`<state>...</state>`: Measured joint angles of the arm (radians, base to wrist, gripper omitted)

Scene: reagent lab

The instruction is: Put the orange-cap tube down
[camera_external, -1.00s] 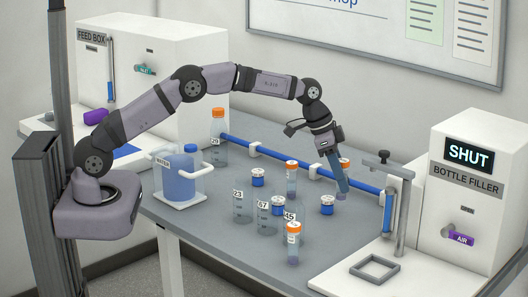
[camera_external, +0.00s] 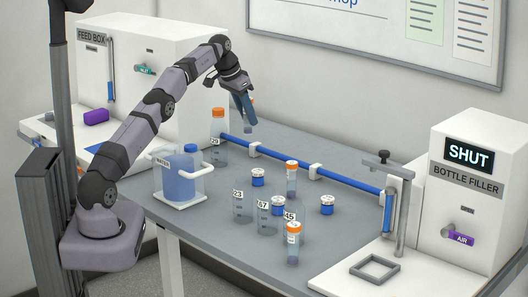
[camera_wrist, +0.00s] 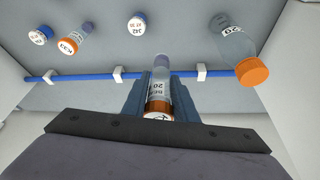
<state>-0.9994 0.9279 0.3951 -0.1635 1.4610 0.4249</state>
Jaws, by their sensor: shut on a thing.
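My gripper (camera_external: 246,112) is raised above the back of the table, near the orange-capped bottle (camera_external: 218,150). It is shut on an orange-cap tube (camera_wrist: 158,85), which is clear with a white label and sits between the fingers (camera_wrist: 156,98) in the wrist view. In the external view the fingers partly hide this tube, and it is held clear of the table. Two other orange-cap tubes stand on the table, one at the middle (camera_external: 291,181) and one at the front (camera_external: 293,246).
A water jug (camera_external: 180,178) stands left, the bottle filler (camera_external: 465,200) right.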

